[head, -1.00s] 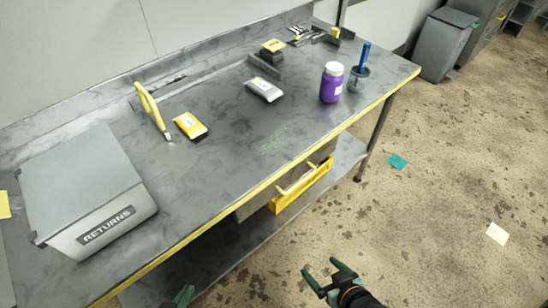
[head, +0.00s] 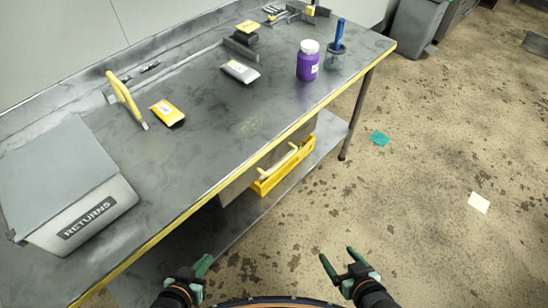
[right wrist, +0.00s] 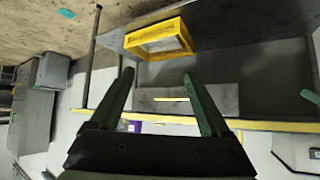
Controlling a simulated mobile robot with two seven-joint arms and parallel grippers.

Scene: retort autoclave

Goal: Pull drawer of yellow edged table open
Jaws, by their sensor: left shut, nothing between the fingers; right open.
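The table with the yellow edge (head: 213,192) runs diagonally across the head view. Its grey drawer (head: 238,186) sits under the front edge and looks shut; a pale yellow bar handle (head: 292,160) stands out from its front. In the right wrist view the drawer front (right wrist: 215,97) and its handle (right wrist: 171,99) show between and beyond the fingers. My right gripper (head: 338,257) is open and empty, out in front of the table and apart from the handle. My left gripper (head: 204,264) is shut and empty, low in front of the table.
A yellow crate (head: 304,163) stands on the lower shelf (head: 335,130) below the drawer. On the tabletop are a RETURNS bin (head: 62,180), a purple bottle (head: 308,66) and several small items.

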